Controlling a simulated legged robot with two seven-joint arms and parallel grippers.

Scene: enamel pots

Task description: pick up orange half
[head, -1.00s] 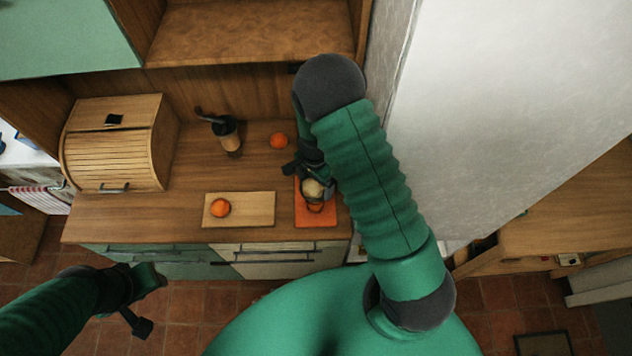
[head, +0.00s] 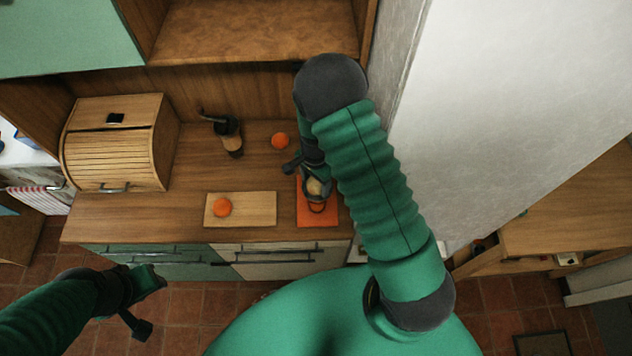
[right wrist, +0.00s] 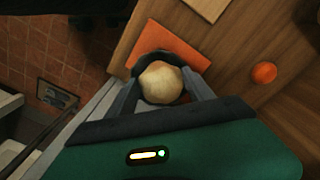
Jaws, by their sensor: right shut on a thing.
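My right gripper (right wrist: 160,88) is shut on a pale, rounded thing (right wrist: 162,84), which sits between its two fingers over the orange-red board (right wrist: 170,42). In the head view the same pale thing (head: 314,187) shows at the fingers, above the orange-red board (head: 318,219); I cannot tell whether it is the orange half. A dark round rim lies just beyond it. One orange fruit (head: 221,207) lies on a light wooden board (head: 258,209), and another (head: 280,141) is on the counter behind. I cannot tell if either is cut. My left gripper (head: 149,301) is open, empty, and off the counter.
A wooden bread box (head: 112,150) stands at the counter's left. A dark-topped grinder-like thing (head: 231,140) stands near the middle back. A pale wall (head: 490,120) rises close on the right. Bare counter (head: 160,214) lies left of the light board.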

